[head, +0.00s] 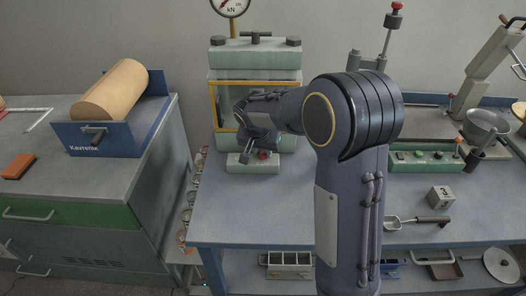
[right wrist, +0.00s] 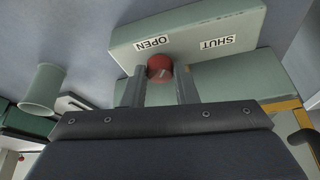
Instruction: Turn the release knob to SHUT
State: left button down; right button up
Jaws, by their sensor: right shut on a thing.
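The release knob (head: 263,155) is a small red knob on a pale green block (head: 240,165) at the foot of the press (head: 255,60). In the right wrist view the red knob (right wrist: 160,68) sits between an OPEN label (right wrist: 152,43) and a SHUT label (right wrist: 216,43) on the block's face. A faint light mark shows on the knob; which label it points to I cannot tell. My right gripper (right wrist: 160,88) is shut on the knob, with one finger on each side. It also shows in the head view at the press's foot. My left gripper is out of view.
The press's yellow-framed guard stands behind my right gripper. My right arm covers the middle of the blue bench (head: 230,205). To the right are a green control box (head: 425,158), a numbered block (head: 440,197) and a scoop (head: 415,220). A blue tray with a tan cylinder (head: 112,90) stands left.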

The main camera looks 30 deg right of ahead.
jog(key=m, duration=0.2)
jog(key=m+g+h, duration=0.1)
jog(key=m, duration=0.1)
jog(key=shift+w+a+m, duration=0.1)
jog(key=shift+w+m, duration=0.1)
jog(key=shift+m, duration=0.1)
jog(key=m+g+p, duration=0.1)
jog(key=m, duration=0.1)
jog(key=shift+w+r+m, duration=0.1)
jog(key=shift+m, duration=0.2)
jog(key=shift+w+m+g+p, duration=0.1)
jog(key=shift+m+g+p, duration=0.75)
jog(key=shift+m, duration=0.85)
jog(key=o, duration=1)
jog(key=v, duration=0.7)
jog(key=shift+w+a+r, duration=0.1)
jog(key=shift+a+r, duration=0.15)
